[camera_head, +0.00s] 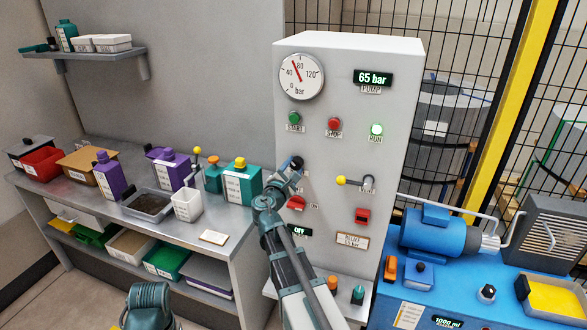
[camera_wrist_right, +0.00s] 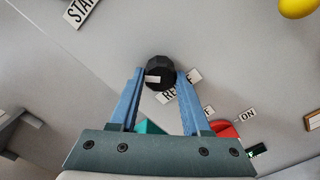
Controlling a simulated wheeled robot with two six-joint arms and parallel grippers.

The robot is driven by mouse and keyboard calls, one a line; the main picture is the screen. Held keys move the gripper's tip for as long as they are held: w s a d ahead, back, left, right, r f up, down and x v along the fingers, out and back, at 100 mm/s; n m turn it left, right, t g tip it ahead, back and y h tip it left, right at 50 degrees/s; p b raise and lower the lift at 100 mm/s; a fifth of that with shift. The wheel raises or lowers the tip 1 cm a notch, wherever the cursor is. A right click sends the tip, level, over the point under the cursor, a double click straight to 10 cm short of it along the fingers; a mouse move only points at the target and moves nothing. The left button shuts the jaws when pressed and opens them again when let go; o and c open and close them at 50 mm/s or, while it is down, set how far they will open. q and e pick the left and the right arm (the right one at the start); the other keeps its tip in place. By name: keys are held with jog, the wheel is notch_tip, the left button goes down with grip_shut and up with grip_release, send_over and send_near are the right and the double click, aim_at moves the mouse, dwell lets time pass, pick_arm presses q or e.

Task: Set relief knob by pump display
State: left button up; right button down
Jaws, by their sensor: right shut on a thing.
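The black relief knob (camera_wrist_right: 161,73) sits on the grey panel (camera_head: 330,140) beside its "RELIEF" label, which is partly covered. My right gripper (camera_head: 290,170) is at the knob, and in the right wrist view its two blue fingers (camera_wrist_right: 160,84) are shut on it from both sides. The pump display (camera_head: 373,78) at the panel's upper right reads 65 bar. The round gauge (camera_head: 301,76) at the upper left has a red needle. In the head view the knob (camera_head: 297,162) is partly hidden by my gripper.
A yellow-ended lever (camera_head: 343,181) sticks out right of the knob. A red switch (camera_head: 296,202) is just below my gripper. The green RUN lamp (camera_head: 376,129) is lit. Bottles and trays crowd the bench (camera_head: 226,238) at left. A blue pump unit (camera_head: 430,232) stands at right.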

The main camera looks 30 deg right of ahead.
dwell(0.3)
jog(key=shift+c, duration=1.8)
grip_release()
jog(key=v, duration=1.3)
jog(key=shift+s+a, duration=0.25)
jog(key=shift+s, duration=0.05)
jog(key=shift+m, duration=0.3)
